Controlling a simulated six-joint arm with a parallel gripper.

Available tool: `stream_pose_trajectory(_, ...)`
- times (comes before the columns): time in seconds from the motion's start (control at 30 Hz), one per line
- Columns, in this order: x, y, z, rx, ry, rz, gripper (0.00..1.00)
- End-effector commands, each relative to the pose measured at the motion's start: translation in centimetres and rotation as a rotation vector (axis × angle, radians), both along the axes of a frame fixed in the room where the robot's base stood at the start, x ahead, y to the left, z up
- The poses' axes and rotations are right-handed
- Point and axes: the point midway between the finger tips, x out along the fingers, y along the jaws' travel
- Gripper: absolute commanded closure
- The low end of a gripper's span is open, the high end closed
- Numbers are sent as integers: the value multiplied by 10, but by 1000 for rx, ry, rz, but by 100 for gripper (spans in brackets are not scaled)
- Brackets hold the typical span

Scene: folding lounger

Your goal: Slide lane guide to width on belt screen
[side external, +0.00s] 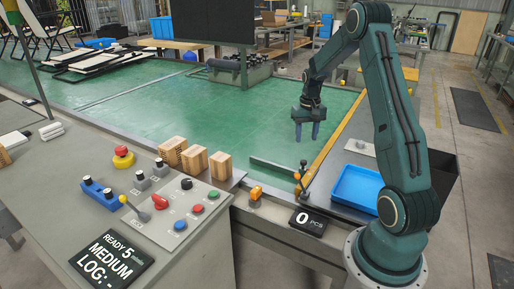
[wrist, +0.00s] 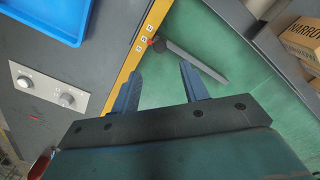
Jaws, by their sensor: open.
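The lane guide (side external: 272,169), a thin dark grey bar, lies on the green belt (side external: 215,105) near its front right corner. In the wrist view the lane guide (wrist: 197,62) slants beyond my fingertips, with a small knob (wrist: 157,45) near its end by the yellow rail (wrist: 138,50). Small square labels sit on that rail, too small to read. The console screen (side external: 110,258) reads "READY 5", "MEDIUM" and "LOG:-". My gripper (side external: 306,131) is open and empty, pointing down above the belt behind the guide. Its two blue fingers (wrist: 160,75) are apart in the wrist view.
Several wooden blocks (side external: 194,159) stand along the belt's front edge. One box (wrist: 302,38) shows "NARROW". A blue tray (side external: 356,187) sits right of the rail. A small counter (side external: 305,220) reads "0 PCS". The belt behind my gripper is mostly clear.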

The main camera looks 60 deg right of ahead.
Motion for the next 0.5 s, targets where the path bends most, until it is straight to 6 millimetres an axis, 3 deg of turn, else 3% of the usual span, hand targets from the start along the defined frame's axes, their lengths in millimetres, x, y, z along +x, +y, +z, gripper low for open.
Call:
stream_pose_trajectory(0.2, 0, 0, 27, -1, -1, 0, 55)
stream_pose_trajectory(0.5, 0, 0, 37, 0, 0, 0, 55)
